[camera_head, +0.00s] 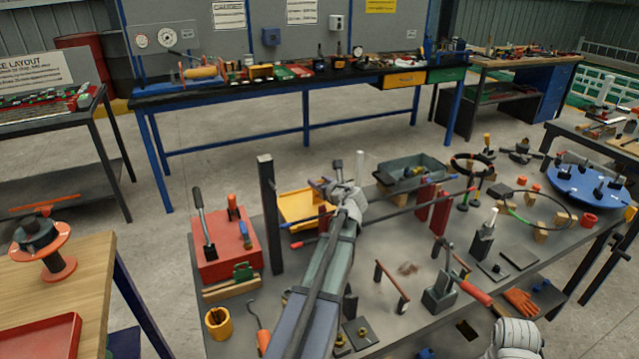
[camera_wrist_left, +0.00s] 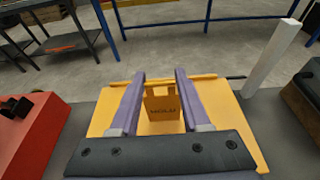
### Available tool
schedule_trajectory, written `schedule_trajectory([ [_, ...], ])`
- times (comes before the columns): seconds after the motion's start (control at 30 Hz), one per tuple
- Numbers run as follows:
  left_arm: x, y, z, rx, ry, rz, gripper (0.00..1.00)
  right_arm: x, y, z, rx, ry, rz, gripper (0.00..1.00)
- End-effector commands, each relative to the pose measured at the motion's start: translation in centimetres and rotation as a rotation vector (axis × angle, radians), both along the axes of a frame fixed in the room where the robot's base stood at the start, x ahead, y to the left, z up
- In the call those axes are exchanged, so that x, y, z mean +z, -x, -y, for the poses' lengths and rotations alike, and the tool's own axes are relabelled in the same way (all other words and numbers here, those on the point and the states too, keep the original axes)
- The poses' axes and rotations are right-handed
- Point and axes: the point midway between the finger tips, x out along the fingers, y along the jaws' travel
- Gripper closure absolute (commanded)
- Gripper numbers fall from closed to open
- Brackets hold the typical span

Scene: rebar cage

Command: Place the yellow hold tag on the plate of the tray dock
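The yellow hold tag (camera_wrist_left: 162,105) has dark lettering and shows between my left gripper's fingers in the left wrist view. My left gripper (camera_wrist_left: 161,78) has two purple fingers set well apart, one at each side of the tag; I see no clear grip on it. Behind and below is a yellow tray-like piece (camera_wrist_left: 232,120), which also shows in the head view (camera_head: 296,208). In the head view my left gripper (camera_head: 322,190) is over its right side, with the arm hiding part of it. The tag cannot be made out there. I cannot identify the dock's plate for sure.
A dark upright post (camera_head: 268,215) and a red block with tools (camera_head: 222,250) stand left of the yellow piece. A grey bin (camera_head: 412,172) and red uprights (camera_head: 440,212) stand to its right. A pale post (camera_wrist_left: 270,55) rises close by. Several tools crowd the table.

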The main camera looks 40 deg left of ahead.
Motion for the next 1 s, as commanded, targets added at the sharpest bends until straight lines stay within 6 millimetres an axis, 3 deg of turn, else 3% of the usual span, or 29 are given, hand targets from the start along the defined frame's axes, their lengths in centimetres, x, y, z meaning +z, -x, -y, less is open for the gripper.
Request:
schedule_trajectory([
  [0.03, 0.1, 0.0, 0.0, 0.000, 0.000, 0.000, 0.46, 0.1, 0.0, 0.0, 0.000, 0.000, 0.000, 1.00],
  [0.2, 0.1, 0.0, 0.0, 0.000, 0.000, 0.000, 0.28, 0.0, 0.0, 0.0, 0.000, 0.000, 0.000, 1.00],
  [0.53, 0.6, 0.0, 0.0, 0.000, 0.000, 0.000, 0.28, 0.6, 0.0, 0.0, 0.000, 0.000, 0.000, 1.00],
  [1.0, 3.2, 4.1, 7.6, -0.002, 0.000, 0.001, 0.28, 3.2, 0.0, 0.0, 0.000, 0.000, 0.000, 1.00],
])
